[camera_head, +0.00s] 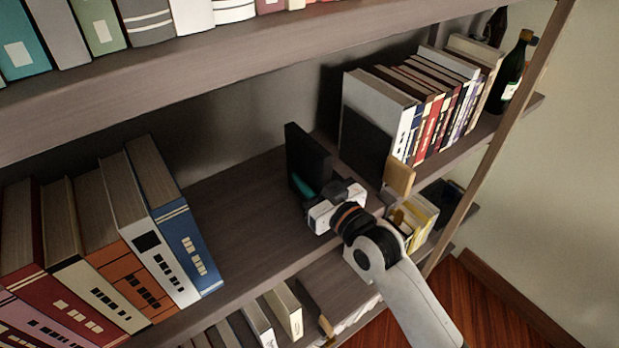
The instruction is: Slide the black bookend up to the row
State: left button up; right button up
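The black bookend (307,158) stands upright on the middle shelf (240,205), toward the back. The row of large books stands at the left of this shelf and ends in a blue book (180,225). A wide bare stretch of shelf lies between the blue book and the bookend. My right gripper (318,203) is at the bookend's lower front, on its right side as seen here. A small teal patch shows between them. The fingers are mostly hidden behind the gripper body, so I cannot tell their opening or whether they touch the bookend. My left gripper is out of view.
Right of the bookend, a dark upright panel (364,148) stands beside another row of books (430,105), with a tan block (399,178) at its front. A green bottle (512,75) stands beyond. The upper shelf (200,70) overhangs; books also stand below.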

grip_shut()
dwell(1.1)
